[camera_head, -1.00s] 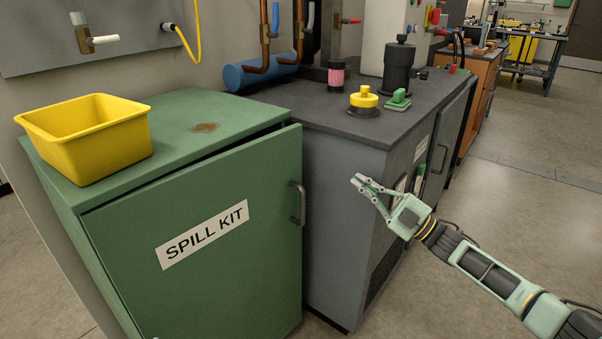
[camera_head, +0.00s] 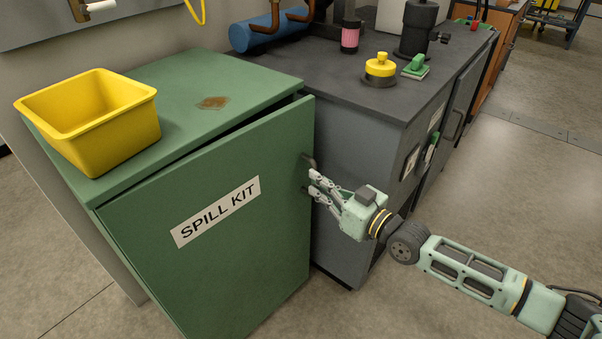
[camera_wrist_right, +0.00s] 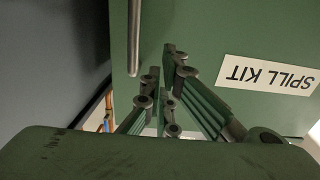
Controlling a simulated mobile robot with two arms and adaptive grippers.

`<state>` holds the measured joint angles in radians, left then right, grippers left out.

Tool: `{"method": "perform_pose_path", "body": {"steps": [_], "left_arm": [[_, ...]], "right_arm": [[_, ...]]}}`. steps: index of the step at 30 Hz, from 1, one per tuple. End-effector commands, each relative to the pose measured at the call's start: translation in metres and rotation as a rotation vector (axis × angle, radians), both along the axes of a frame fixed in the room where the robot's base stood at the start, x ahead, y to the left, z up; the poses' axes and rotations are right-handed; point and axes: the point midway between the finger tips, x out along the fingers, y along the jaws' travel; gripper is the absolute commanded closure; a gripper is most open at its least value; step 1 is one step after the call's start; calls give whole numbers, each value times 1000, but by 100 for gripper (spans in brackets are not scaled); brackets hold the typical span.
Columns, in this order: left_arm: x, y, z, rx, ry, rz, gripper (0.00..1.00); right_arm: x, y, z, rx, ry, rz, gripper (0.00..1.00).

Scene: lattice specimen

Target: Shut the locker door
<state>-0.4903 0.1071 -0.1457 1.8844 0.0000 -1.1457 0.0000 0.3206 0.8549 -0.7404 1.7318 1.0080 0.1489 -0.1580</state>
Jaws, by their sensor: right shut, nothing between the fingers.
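The green locker (camera_head: 190,112) carries a "SPILL KIT" label (camera_head: 216,211) on its door (camera_head: 225,265). The door stands slightly ajar, with a dark gap along its top edge, wider toward the right. Its dark bar handle (camera_head: 308,161) is at the door's right side, partly hidden by my right gripper. My right gripper (camera_head: 312,182) is shut and empty, its fingertips at the door's right edge by the handle. In the right wrist view the fingertips (camera_wrist_right: 174,58) point at the green door (camera_wrist_right: 210,30), beside the handle (camera_wrist_right: 134,38). Contact cannot be told. My left gripper is not in view.
A yellow bin (camera_head: 95,125) stands on the locker top. A grey cabinet (camera_head: 350,130) with a dark top adjoins on the right, holding a yellow button (camera_head: 380,66) and other fittings. Open floor (camera_head: 500,210) lies to the right.

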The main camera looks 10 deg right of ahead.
Motion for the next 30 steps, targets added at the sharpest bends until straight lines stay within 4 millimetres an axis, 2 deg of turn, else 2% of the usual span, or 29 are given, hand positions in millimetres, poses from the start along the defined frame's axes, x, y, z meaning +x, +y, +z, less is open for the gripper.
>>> {"method": "perform_pose_path", "body": {"steps": [3,10,25,30], "left_arm": [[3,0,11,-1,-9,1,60],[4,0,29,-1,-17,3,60],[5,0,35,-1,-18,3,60],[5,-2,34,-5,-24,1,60]], "right_arm": [[22,14,1,3,-4,0,100],[47,30,0,0,-2,0,100],[54,34,0,0,-1,-2,100],[58,23,1,0,0,-24,100]]}}
